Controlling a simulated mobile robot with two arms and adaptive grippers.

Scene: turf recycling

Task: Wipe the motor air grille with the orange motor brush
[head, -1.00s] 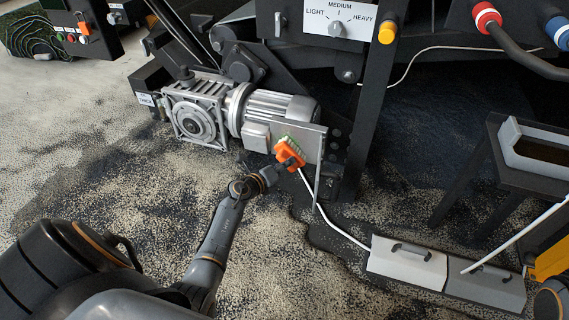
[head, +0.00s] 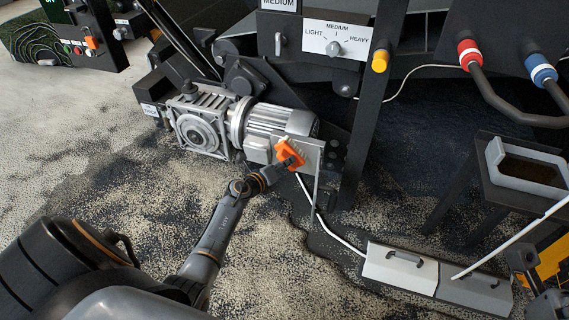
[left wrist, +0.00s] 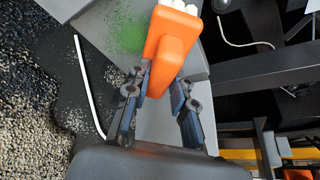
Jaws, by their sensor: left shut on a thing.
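The orange motor brush (head: 288,154) is held in my left gripper (head: 270,174), whose fingers are shut on its handle. In the left wrist view the orange brush (left wrist: 171,45) stands between the fingers (left wrist: 160,95), with pale bristles at its far end. The grey motor (head: 262,120) lies left of and behind the brush. A flat grey plate at the motor's right end, seemingly the air grille (head: 313,158), is at the brush; contact is unclear. Green specks (left wrist: 126,30) lie on the grey surface beside the brush. A dark part, likely my right gripper (head: 523,258), shows at the lower right; its fingers are unclear.
A black upright post (head: 367,110) stands right of the motor. A white cable (head: 335,236) runs from the plate to light grey boxes with handles (head: 400,268). A grey tray (head: 525,181) sits on a dark stand at right.

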